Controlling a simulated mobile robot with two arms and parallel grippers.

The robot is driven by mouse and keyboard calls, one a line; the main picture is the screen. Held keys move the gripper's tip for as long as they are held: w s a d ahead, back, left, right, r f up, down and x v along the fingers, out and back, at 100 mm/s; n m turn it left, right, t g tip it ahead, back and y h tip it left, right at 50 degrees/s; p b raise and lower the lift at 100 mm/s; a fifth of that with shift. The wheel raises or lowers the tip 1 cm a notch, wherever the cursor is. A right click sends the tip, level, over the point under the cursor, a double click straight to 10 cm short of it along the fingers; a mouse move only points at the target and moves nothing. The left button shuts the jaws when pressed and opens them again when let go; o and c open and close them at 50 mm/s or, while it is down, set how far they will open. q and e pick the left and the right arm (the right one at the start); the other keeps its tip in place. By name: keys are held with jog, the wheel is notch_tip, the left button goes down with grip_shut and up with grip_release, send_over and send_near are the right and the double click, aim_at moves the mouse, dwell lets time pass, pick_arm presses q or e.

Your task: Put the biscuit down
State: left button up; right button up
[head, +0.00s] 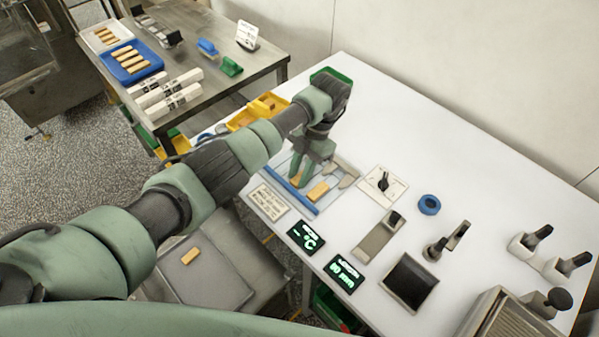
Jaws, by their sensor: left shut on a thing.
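My left gripper (301,180) reaches over the white table and points down at a pale board (335,200) with a blue front rail. It is shut on a tan biscuit (295,181), which is mostly hidden by the green fingers. I cannot tell whether this biscuit touches the board. Another biscuit (318,191) lies on the board just right of the fingers. My right gripper is not in view.
A metal spatula-like tool (347,171) lies beside the board. A printed card (268,201) and two green displays (305,238) sit in front. Yellow bins (262,106) stand behind the arm. A lone biscuit (190,256) lies on a lower grey surface.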

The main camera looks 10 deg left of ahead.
pick_arm(q)
jog(key=shift+f, duration=0.15)
jog(key=o, duration=1)
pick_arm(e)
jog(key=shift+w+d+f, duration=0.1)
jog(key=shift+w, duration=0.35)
pick_arm(q)
jog(key=b+v, duration=0.2)
jog(key=v, duration=0.3)
jog(key=shift+w, duration=0.1)
jog(key=v, duration=0.7)
jog(key=shift+a, duration=0.1)
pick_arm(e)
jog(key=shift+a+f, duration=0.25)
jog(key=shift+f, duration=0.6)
